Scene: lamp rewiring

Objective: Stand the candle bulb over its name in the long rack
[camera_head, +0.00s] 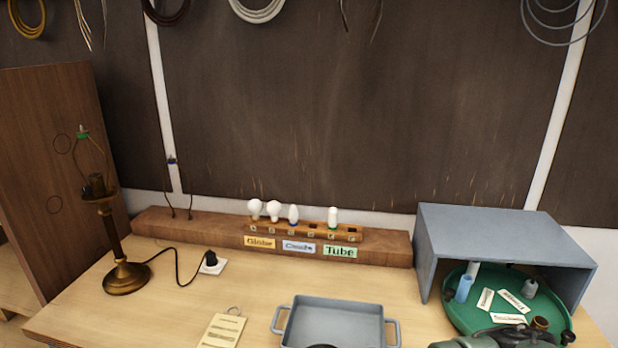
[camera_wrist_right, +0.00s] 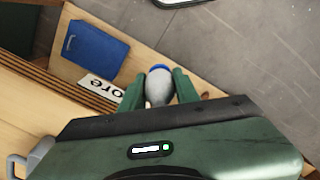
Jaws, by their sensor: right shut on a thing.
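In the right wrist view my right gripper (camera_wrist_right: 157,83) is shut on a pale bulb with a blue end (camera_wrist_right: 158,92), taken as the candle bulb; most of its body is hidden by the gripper. The long rack (camera_head: 353,236) stands on a wooden ledge at the back of the bench in the head view. Its name cards read Globe (camera_head: 259,242), Candle (camera_head: 299,247) and Tube (camera_head: 340,252). Two round bulbs (camera_head: 273,210), a pointed blue-collared bulb (camera_head: 293,214) and a green-collared tube bulb (camera_head: 333,217) stand in it. My left gripper is not in view.
A brass lamp (camera_head: 126,277) stands at left, its cord running to a socket (camera_head: 212,263). A grey tray (camera_head: 335,320) sits in front. At right, a grey hood (camera_head: 500,230) covers part of a green round tray (camera_head: 456,320). The wrist view shows a blue object (camera_wrist_right: 95,53) and a card (camera_wrist_right: 101,91).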

